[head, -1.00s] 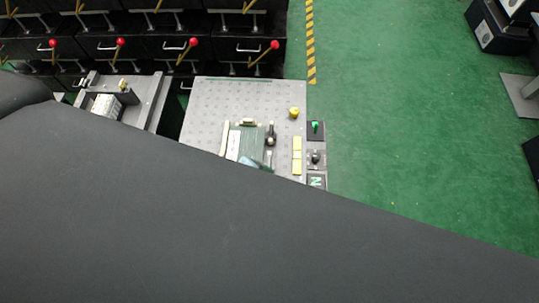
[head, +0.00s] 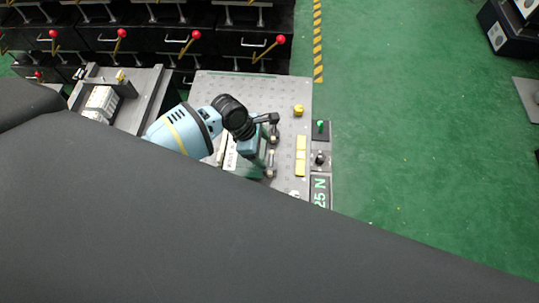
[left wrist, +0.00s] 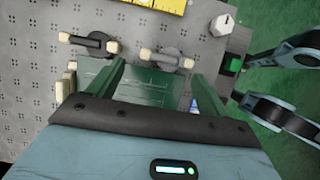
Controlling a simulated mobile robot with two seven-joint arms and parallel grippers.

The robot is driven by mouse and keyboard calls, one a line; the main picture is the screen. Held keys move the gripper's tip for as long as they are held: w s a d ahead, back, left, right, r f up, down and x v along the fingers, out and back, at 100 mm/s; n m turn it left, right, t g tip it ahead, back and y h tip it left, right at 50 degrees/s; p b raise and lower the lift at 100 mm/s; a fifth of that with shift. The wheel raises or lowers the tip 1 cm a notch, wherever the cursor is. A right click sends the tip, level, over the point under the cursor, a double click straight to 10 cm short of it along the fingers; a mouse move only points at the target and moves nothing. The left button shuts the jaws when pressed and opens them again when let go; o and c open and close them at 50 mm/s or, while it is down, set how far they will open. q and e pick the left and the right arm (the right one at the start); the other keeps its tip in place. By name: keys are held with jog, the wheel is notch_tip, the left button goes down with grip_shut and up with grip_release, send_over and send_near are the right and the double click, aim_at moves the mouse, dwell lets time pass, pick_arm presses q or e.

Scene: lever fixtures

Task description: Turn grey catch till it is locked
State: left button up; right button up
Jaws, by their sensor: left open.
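The grey catch (left wrist: 168,59), a short bar with cream ends on a round base, shows in the left wrist view just beyond my fingertips. It also shows in the head view (head: 270,164), beside my gripper, its bar running roughly up and down the picture. A darker catch (left wrist: 90,42) lies to its left in the wrist view. My left gripper (left wrist: 157,72) is open, its two green fingers apart with nothing clearly held between them. In the head view my left gripper (head: 257,150) is over the panel. Contact with the catch cannot be told. My right gripper is not identifiable.
A white knob (left wrist: 222,25) is near the grey catch. Red-knobbed levers (head: 281,39) stand behind.

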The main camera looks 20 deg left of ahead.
aim_at(271, 159)
pick_arm(q)
jog(key=b+x, duration=0.1)
jog(key=x, duration=0.4)
jog(key=shift+d+f, duration=0.15)
jog(key=shift+f, duration=0.15)
jog(key=c, duration=1)
